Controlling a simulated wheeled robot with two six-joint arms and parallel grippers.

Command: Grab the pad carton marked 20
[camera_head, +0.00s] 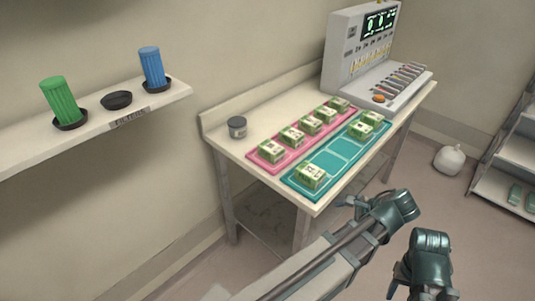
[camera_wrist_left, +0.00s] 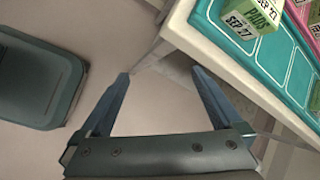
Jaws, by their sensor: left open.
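Green-and-white pad cartons sit in two rows on the table. On the teal tray (camera_head: 335,160), one carton (camera_head: 310,176) is at the near end and two (camera_head: 360,129) are at the far end. Several more cartons (camera_head: 291,137) stand on the pink tray (camera_head: 267,161). Their marks are too small to read in the head view. In the left wrist view, a carton (camera_wrist_left: 250,17) reads SEP 27; I cannot make out a 20. My left gripper (camera_head: 354,212) is open and empty, off the table's near edge; its fingers (camera_wrist_left: 161,74) show over floor. My right gripper (camera_head: 425,268) is lower right, its jaws unclear.
A grey jar (camera_head: 237,127) stands at the table's left corner and a console (camera_head: 350,50) at its far end. A wall shelf (camera_head: 95,125) holds a green cup (camera_head: 61,100) and a blue cup (camera_head: 152,68). A white bag (camera_head: 449,159) lies on the floor.

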